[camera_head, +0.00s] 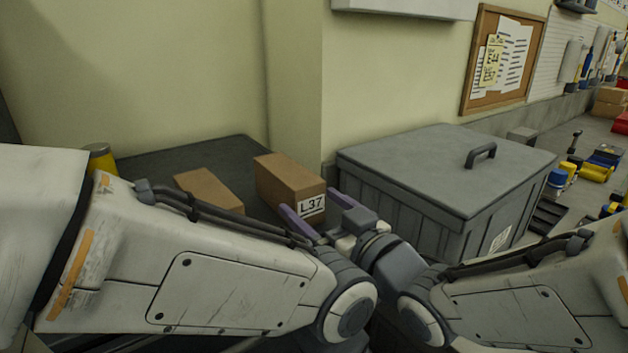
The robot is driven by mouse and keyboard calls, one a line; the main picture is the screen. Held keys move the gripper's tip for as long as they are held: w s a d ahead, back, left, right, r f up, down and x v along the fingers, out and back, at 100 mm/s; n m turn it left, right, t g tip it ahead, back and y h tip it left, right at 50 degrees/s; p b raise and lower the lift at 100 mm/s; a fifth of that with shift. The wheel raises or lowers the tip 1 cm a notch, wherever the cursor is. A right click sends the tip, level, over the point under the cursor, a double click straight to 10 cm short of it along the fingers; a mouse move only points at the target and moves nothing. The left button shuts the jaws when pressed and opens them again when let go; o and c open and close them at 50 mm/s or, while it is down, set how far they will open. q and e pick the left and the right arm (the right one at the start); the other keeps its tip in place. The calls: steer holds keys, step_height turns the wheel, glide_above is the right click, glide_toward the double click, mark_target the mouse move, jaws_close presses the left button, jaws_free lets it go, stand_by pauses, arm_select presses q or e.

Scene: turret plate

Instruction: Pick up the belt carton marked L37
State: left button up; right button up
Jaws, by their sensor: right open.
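The belt carton marked L37 (285,178) is a brown box on a dark grey surface (232,150), against the wall left of the grey bin. Its white L37 label faces the front right. My right gripper (308,200) is open, its two purple fingers pointing at the labelled end, one toward each side of it. The near finger overlaps the carton's lower left in the picture; I cannot tell whether either finger touches. My left arm (230,290) crosses the foreground, and its gripper is not in view.
A second brown carton (207,188) lies just left, partly hidden by my left arm. A yellow cylinder (99,158) stands at the far left. A large grey lidded bin (430,165) stands close on the right. The wall is directly behind.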

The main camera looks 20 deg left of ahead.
mark_target(288, 182)
steer(key=x, duration=0.3)
steer(key=shift+w+a+p, duration=0.1)
steer(key=shift+a+p, duration=0.25)
steer(key=shift+p, duration=0.05)
steer(key=p+x, duration=0.2)
steer(key=x, duration=0.2)
steer(key=shift+w+a+r+p, duration=0.1)
steer(key=shift+w+r+p, duration=0.05)
steer(key=shift+w+p, duration=0.15)
steer(key=shift+w+a, duration=0.25)
steer(key=shift+a, duration=0.1)
steer(key=c, duration=1.4)
jaws_close()
